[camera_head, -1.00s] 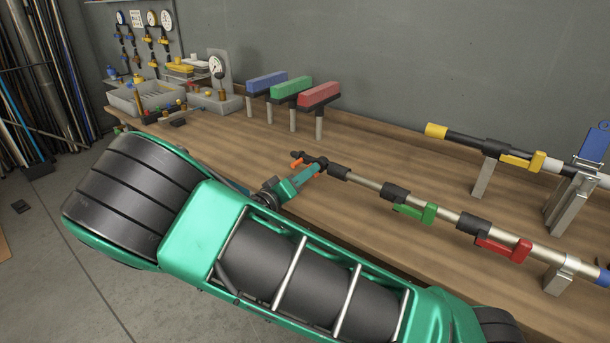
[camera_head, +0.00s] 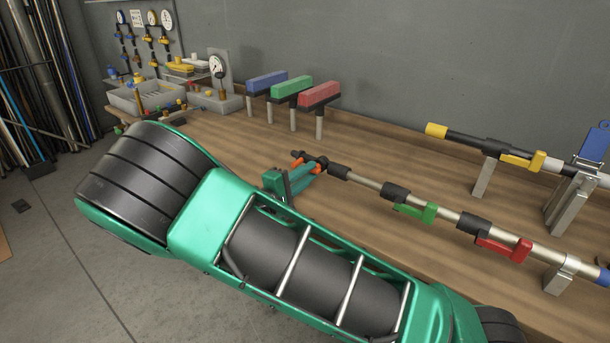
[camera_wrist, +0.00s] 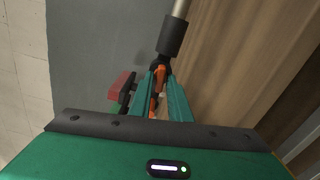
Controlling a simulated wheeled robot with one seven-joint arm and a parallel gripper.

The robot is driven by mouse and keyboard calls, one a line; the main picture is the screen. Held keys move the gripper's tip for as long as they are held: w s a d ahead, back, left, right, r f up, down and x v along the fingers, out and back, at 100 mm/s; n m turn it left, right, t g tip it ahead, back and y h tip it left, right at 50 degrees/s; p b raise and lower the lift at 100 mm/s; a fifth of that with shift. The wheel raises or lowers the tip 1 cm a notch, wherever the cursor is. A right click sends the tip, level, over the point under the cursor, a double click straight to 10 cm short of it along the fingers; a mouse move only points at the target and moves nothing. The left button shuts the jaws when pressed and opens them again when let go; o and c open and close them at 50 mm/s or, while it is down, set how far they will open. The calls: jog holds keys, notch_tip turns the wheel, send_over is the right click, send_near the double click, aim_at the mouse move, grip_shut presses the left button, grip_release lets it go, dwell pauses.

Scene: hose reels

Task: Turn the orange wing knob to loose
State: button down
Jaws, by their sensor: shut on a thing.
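The orange wing knob (camera_head: 297,153) sits at the near left end of the silver pole (camera_head: 365,182). Its wings stick out on either side of a dark fitting (camera_head: 313,158). My gripper (camera_head: 312,168) is shut on the knob. In the wrist view the orange knob (camera_wrist: 160,76) shows between the teal fingers of my gripper (camera_wrist: 158,90), below a dark collar on the pole. The fingers hide part of the knob.
A green lever (camera_head: 428,213) and a red lever (camera_head: 520,250) hang along the same pole. Blue, green and red T-handles (camera_head: 318,95) stand behind on the wooden bench (camera_head: 385,150). A second pole (camera_head: 465,138) with a yellow lever lies at the right.

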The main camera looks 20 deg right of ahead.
jog(key=shift+d+f+n, duration=0.1)
jog(key=shift+f+n, duration=0.05)
jog(key=shift+n, duration=0.95)
jog(key=c, duration=1.8)
grip_release()
jog(key=shift+c, duration=0.2)
jog(key=shift+s+a, duration=0.15)
jog(key=shift+a, duration=0.15)
jog(key=v, duration=1)
